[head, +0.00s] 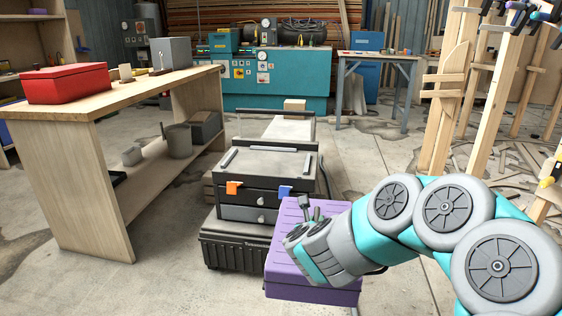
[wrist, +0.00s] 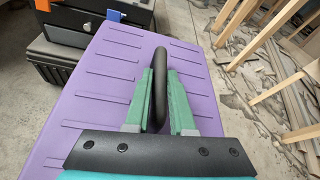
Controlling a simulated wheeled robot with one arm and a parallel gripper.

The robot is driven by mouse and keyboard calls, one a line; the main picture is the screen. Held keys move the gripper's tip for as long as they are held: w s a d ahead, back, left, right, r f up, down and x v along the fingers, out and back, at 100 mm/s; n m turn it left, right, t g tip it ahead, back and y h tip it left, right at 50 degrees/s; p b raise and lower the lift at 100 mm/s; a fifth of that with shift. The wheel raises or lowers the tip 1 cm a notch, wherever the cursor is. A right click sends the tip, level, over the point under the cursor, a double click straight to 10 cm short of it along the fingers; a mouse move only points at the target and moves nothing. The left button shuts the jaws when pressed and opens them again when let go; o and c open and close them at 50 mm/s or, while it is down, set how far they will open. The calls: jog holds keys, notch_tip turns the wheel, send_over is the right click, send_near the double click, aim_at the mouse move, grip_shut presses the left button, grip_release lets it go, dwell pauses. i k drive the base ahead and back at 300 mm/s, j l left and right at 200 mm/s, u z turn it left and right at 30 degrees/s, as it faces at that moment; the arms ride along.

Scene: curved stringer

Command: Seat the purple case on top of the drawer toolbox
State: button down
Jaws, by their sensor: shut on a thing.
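The purple case (head: 286,277) hangs in front of and to the right of the drawer toolbox in the head view; its ribbed lid fills the wrist view (wrist: 95,85). My gripper (head: 310,213) is over the lid. In the wrist view its green fingers (wrist: 160,100) are shut on the case's dark handle (wrist: 152,72). The drawer toolbox (head: 262,165) is dark with a grey lower drawer, an orange latch (head: 234,188) and a blue latch (head: 285,191). Its flat top has raised rails along its edges and looks empty. The case's underside is hidden.
The toolbox rests on a black ribbed chest (head: 237,245). A wooden workbench (head: 110,95) with a red box (head: 66,83) stands at left. Upright timber (head: 452,90) and scattered wood strips lie at right. Bare concrete floor (head: 160,270) is free at front left.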

aim_at(268, 163)
jog(key=i+l, duration=0.3)
jog(key=l, duration=0.25)
jog(key=i+l+z, duration=0.1)
jog(key=i+l, duration=0.15)
jog(key=l, duration=0.25)
jog(key=i+l+z, duration=0.1)
jog(key=i+l, duration=0.2)
jog(key=l, duration=0.2)
jog(key=i+l, duration=0.35)
jog(key=l, duration=0.15)
jog(key=i+l+z, duration=0.1)
jog(key=i+l, duration=0.2)
jog(key=l, duration=0.15)
